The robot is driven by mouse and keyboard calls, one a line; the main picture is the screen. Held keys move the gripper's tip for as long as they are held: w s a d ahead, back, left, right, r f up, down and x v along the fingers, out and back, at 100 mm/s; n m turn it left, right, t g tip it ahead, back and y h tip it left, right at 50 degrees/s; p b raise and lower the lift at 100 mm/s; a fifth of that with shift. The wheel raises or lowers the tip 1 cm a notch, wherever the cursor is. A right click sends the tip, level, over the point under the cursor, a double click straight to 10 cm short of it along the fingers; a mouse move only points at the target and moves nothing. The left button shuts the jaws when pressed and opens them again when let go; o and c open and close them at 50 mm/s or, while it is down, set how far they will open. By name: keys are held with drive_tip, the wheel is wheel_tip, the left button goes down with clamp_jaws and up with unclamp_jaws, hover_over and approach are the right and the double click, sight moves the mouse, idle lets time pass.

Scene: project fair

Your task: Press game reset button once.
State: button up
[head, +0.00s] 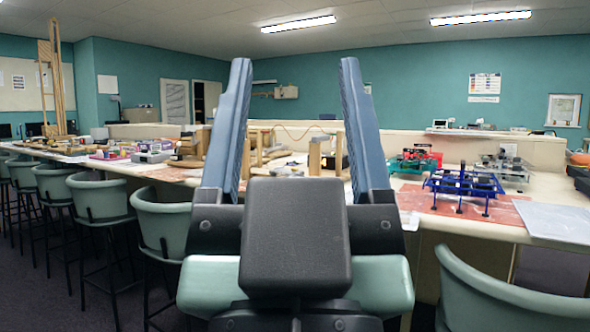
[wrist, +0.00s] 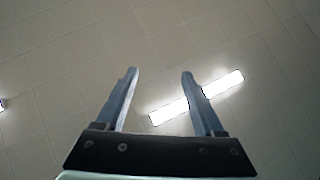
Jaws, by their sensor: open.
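My gripper (head: 295,80) points upward close in front of the head camera, with its two blue-grey fingers wide apart and nothing between them. In the wrist view my gripper (wrist: 160,75) is also open and empty against the ceiling. I cannot make out a game reset button in either view. My gripper and arm hide the middle of the long table (head: 455,227) behind them.
The table carries a blue frame device (head: 465,187), a red and green device (head: 415,160), wooden pieces (head: 262,147) and a grey box (head: 152,157). Green chairs (head: 163,225) line the left front; another chair (head: 490,295) stands at the right front. A ceiling light (wrist: 195,98) shows above.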

drive_tip(key=shift+w, duration=0.1)
drive_tip(key=shift+c, duration=1.1)
clamp_jaws()
idle(0.4)
